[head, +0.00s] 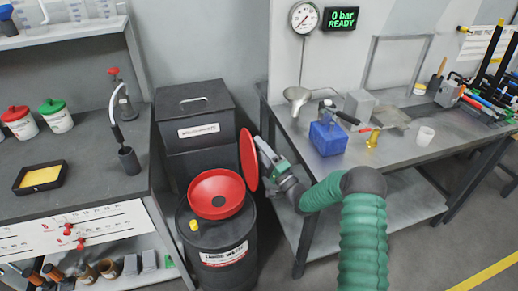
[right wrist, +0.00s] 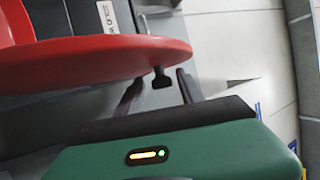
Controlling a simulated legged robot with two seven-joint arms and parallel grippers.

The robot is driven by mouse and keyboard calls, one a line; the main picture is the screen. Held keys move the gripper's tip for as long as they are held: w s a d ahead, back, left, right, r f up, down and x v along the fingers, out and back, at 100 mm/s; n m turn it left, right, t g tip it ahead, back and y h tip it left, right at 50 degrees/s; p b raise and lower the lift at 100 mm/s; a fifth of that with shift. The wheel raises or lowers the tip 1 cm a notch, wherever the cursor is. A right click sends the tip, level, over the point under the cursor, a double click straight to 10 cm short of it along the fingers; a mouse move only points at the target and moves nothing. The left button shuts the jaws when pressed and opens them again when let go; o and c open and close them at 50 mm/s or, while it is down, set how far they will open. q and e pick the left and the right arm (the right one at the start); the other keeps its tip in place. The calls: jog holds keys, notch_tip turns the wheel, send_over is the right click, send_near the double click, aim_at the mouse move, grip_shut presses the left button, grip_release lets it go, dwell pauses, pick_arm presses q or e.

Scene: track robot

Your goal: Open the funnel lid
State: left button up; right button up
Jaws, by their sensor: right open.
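The red funnel (head: 216,193) sits on top of a black drum (head: 228,240), its bowl uncovered. Its round red lid (head: 249,160) stands nearly upright at the funnel's right side, swung open. My right gripper (head: 262,152) is just right of the lid, at its outer face. In the right wrist view the lid (right wrist: 90,62) spans the upper left. A small dark knob (right wrist: 160,78) sticks out from it between the two open fingers (right wrist: 158,92); whether a finger touches it I cannot tell. My left gripper is not in view.
A grey workbench (head: 400,150) with a blue box (head: 328,138) stands right of the drum. A dark-topped counter (head: 95,165) is at the left. A black bin (head: 195,120) stands behind the funnel. Floor at the lower right is clear.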

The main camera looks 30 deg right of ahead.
jog(key=v, duration=1.7)
jog(key=shift+p, duration=0.3)
jog(key=shift+w+f, duration=0.1)
